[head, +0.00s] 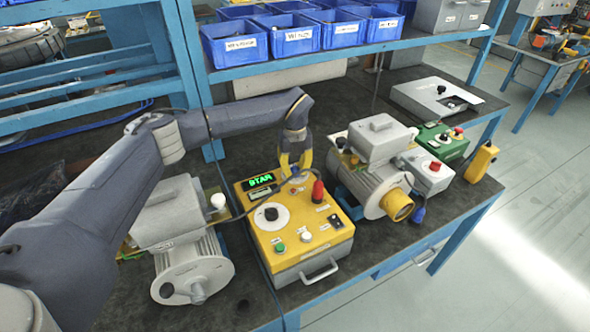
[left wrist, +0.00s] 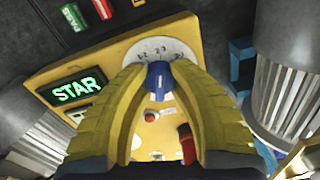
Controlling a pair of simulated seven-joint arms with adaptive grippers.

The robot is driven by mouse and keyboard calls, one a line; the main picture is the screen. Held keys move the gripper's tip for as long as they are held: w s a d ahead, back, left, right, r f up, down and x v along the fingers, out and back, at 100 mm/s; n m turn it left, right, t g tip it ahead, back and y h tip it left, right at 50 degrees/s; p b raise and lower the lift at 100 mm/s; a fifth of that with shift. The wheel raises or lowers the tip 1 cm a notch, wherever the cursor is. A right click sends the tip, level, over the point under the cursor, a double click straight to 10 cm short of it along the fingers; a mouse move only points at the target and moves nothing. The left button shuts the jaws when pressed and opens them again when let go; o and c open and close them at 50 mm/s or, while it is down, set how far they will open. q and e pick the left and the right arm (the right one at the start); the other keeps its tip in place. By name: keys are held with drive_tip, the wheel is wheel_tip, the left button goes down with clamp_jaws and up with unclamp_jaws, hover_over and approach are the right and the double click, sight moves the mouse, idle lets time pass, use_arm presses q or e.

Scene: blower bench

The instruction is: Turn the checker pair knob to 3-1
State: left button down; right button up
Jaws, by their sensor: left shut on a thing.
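The yellow checker box (head: 310,240) stands on the bench. Its green display (head: 261,180) reads STAR, also in the left wrist view (left wrist: 77,90). The blue pair knob (left wrist: 158,82) sits on a pale dial (left wrist: 160,48) with marks that look like 1-2, 2-3 and 3-1 from left to right. My left gripper (head: 296,170) reaches down over the box's back edge. Its yellow fingers (left wrist: 160,95) are shut on the knob from both sides. The knob seems to point near the middle mark, but its exact setting is hard to tell. My right gripper is not in view.
A black knob (head: 271,213), a red plug (head: 318,191) and buttons sit on the box top. Grey motors stand left (head: 190,262) and right (head: 372,180) of the box. Blue bins (head: 295,36) line the shelf behind. A cable runs near my left gripper.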

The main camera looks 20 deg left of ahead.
sight(295, 167)
use_arm(q)
drive_tip(key=shift+m, duration=0.3)
drive_tip(key=m, duration=0.3)
drive_tip(key=shift+m, duration=2.1)
drive_tip(key=c, duration=1)
unclamp_jaws()
drive_tip(key=shift+r, duration=0.1)
wheel_tip(295, 167, up, 12)
